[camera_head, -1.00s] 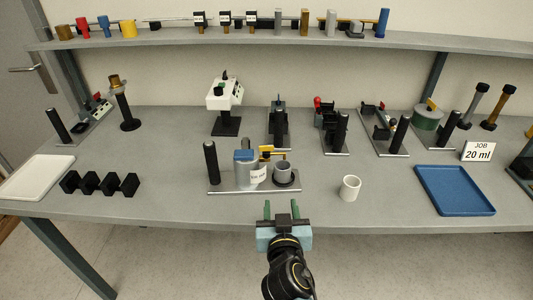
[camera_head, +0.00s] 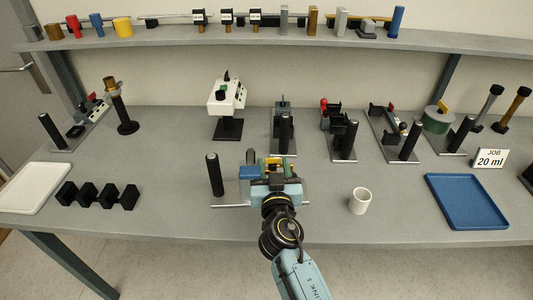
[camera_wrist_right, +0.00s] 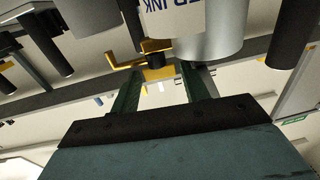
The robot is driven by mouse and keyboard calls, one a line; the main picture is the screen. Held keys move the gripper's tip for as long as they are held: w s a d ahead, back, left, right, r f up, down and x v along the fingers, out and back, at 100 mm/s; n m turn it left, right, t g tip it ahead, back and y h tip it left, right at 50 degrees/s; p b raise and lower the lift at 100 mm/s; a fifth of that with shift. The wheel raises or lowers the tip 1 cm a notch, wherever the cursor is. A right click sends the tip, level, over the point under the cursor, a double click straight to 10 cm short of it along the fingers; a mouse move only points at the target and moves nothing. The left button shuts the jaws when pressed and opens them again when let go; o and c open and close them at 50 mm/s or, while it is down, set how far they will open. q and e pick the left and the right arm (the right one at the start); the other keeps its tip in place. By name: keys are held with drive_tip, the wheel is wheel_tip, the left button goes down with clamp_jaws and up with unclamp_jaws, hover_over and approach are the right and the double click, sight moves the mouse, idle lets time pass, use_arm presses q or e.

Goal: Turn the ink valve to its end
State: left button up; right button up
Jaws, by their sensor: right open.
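The ink station stands near the table's front middle on a metal plate (camera_head: 228,192). Its grey tank (camera_wrist_right: 209,38) has a blue top (camera_head: 250,172) and a label ending in "INK" (camera_wrist_right: 172,16). The yellow ink valve (camera_wrist_right: 155,72) is a bar with a bent end in the right wrist view; in the head view a bit of yellow (camera_head: 272,160) shows past my gripper. My right gripper (camera_head: 274,168) is open, its green fingers (camera_wrist_right: 162,80) apart and pointing at the valve, which appears between or just beyond their tips. Contact cannot be told. My left gripper is not in view.
A black post (camera_head: 214,174) rises at the plate's left end. A white cup (camera_head: 360,201) and blue tray (camera_head: 466,201) are to the right. Black blocks (camera_head: 97,195) and a white tray (camera_head: 35,187) are left. Several devices line the back.

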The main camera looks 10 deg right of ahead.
drive_tip(key=shift+w+d, duration=0.1)
drive_tip(key=shift+w, duration=0.35)
